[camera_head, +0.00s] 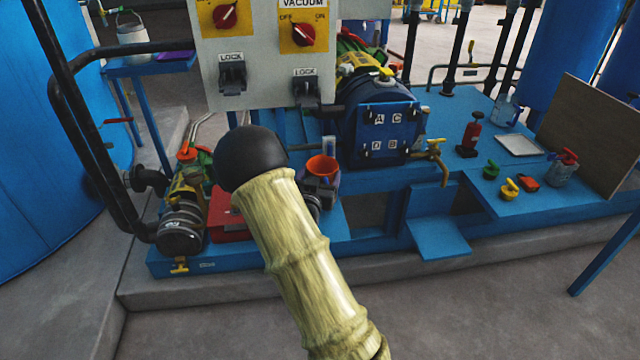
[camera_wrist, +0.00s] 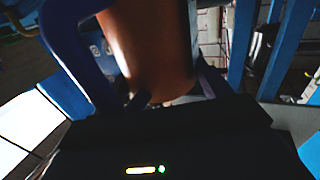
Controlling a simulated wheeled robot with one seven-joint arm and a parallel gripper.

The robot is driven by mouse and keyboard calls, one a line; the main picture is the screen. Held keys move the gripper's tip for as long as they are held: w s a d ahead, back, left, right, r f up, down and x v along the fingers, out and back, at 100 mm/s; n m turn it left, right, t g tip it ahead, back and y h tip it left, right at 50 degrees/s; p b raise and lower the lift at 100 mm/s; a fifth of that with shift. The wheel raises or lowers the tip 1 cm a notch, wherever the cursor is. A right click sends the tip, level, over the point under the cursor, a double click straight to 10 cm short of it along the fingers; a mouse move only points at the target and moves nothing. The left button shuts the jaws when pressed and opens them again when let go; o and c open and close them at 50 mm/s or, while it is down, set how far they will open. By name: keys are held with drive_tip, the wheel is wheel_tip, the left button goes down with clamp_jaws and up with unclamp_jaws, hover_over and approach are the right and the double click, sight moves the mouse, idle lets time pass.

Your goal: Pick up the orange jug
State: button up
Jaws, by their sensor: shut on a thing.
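The orange jug (camera_wrist: 150,45) fills the upper middle of the wrist view, close to the camera. My gripper (camera_wrist: 174,92) is shut on it, with a dark finger on each side of its lower part. In the head view the jug's open round orange top (camera_head: 322,166) shows just right of my arm, facing up. The lower part of the jug and most of my gripper are hidden there. I cannot tell whether the jug still touches a surface.
A white control panel (camera_head: 262,60) with red knobs hangs just behind and above. The blue autoclave (camera_head: 384,128) stands to the right. The blue bench (camera_head: 545,200) holds a red bottle (camera_head: 470,136), a white tray (camera_head: 519,146) and small items. Blue frame bars (camera_wrist: 243,45) stand close in the wrist view.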

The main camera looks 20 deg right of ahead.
wheel_tip(320, 180, up, 6)
drive_tip(key=p, duration=0.1)
drive_tip(key=shift+r, duration=0.15)
idle(0.5)
